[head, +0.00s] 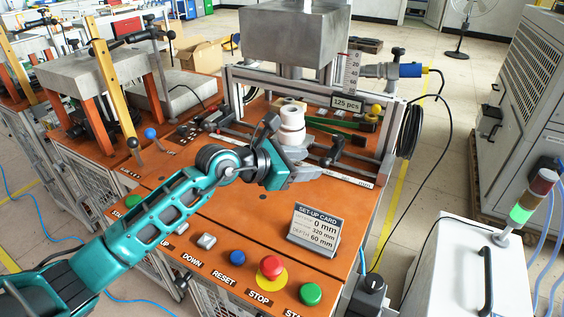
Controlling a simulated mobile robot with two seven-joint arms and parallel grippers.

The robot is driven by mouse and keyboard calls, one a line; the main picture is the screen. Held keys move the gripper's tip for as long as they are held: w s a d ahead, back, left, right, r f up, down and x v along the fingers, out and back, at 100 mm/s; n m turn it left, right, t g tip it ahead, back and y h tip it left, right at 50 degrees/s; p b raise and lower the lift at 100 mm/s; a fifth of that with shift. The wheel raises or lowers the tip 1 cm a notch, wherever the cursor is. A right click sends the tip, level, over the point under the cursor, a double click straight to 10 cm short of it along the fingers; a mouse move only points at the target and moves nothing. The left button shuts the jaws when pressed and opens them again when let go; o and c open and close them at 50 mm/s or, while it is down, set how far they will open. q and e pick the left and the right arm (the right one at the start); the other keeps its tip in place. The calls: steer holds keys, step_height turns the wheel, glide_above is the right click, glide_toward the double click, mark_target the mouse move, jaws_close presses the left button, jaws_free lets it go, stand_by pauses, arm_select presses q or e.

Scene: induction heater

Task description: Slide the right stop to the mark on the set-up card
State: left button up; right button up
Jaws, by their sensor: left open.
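The set-up card (315,231) stands tilted on the front of the orange bench and reads 0 mm, 320 mm and depth 60 mm. A dark clamp-like block (335,150), which looks like the right stop, sits on the rail inside the machine frame. A pale scale strip (350,179) runs along the front of the frame. My left gripper (296,165) is open at the front of the frame, left of that block and apart from it. It partly hides the rail and the base of the white stacked cylinder (292,122). My right gripper is out of view.
A large grey block (295,34) hangs above the frame. A vertical scale (351,72) and a "125 pcs" sign (347,103) are behind. Red stop (271,268), blue (237,258) and green (311,294) buttons line the front edge. Bare bench lies around the card.

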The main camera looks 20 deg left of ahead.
arm_select(q)
steer(key=v, duration=0.6)
steer(key=shift+s, duration=0.15)
steer(key=shift+a, duration=0.1)
